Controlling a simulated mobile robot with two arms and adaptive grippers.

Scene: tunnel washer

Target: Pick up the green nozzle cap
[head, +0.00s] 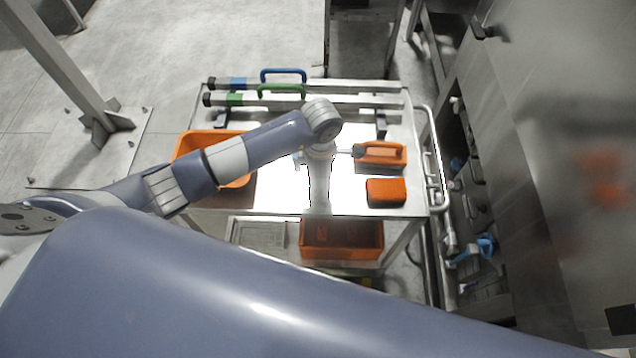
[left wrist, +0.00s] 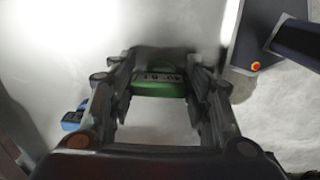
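A green piece with an arched handle and a marked face (left wrist: 158,84) shows in the left wrist view; it looks like the green nozzle cap. My left gripper (left wrist: 161,72) is open, with a dark finger on each side of the green piece. A gap shows on both sides, and I see no grip on it. In the head view my left arm reaches over the metal cart, and its fingers cannot be made out clearly. A green handle (head: 282,90) sits on a bar at the cart's back; I cannot tell whether it is the same piece. My right gripper is out of view.
The cart (head: 275,198) holds an orange bin (head: 196,143), an orange block (head: 386,191) and a blue-handled bar (head: 283,74). An orange bin (head: 342,240) stands below. The steel washer (head: 550,110) rises at the right. Open floor (head: 200,40) lies behind the cart.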

